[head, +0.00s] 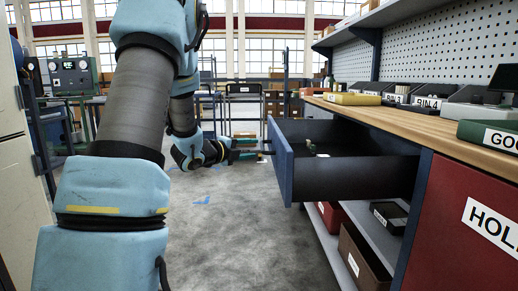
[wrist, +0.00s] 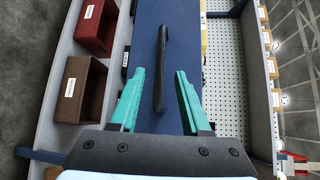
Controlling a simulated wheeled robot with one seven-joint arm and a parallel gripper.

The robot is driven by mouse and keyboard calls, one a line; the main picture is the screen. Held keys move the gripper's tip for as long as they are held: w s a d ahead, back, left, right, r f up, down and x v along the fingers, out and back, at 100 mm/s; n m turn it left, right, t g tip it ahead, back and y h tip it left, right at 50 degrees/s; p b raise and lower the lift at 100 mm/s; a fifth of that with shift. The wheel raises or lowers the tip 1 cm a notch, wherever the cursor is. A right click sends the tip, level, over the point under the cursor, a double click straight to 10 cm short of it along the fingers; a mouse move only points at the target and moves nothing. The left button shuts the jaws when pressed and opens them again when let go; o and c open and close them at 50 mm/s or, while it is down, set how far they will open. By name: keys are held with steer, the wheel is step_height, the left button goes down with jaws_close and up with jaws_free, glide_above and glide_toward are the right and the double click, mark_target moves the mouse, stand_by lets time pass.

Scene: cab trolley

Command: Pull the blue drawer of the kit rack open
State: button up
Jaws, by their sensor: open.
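The blue drawer (head: 281,168) is pulled well out from under the workbench in the head view, its dark inside showing with a few small items in it. Its blue front fills the middle of the wrist view (wrist: 183,30). The black bar handle (wrist: 161,50) stands on that front. My gripper (wrist: 160,72) is open, with one teal finger on each side of the handle in the wrist view, and a gap shows on both sides. In the head view my gripper (head: 248,149) is just left of the drawer front and partly hidden by my wrist.
A wooden workbench top (head: 440,119) with several bins runs along the right. A red cabinet front labelled HOL (head: 460,215) is at the near right. Below the drawer is a grey shelf with a brown bin (head: 362,262). The floor (head: 235,240) left of the drawer is clear.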

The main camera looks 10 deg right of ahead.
steer(key=shift+v, duration=2.2)
steer(key=s+a+f+n+y, duration=0.4)
steer(key=a+f+n+y, duration=0.3)
steer(key=a+n+y, duration=0.6)
steer(key=s+f+n+g, duration=0.35)
steer(key=s+n, duration=0.45)
steer(key=s, duration=0.3)
steer(key=s+f+n+g, duration=0.2)
steer(key=s+n+g, duration=0.3)
steer(key=s+n, duration=0.4)
step_height(320, 180, up, 26)
steer(key=s+m+p, duration=0.1)
steer(key=p, duration=2.5)
steer(key=shift+a, duration=0.35)
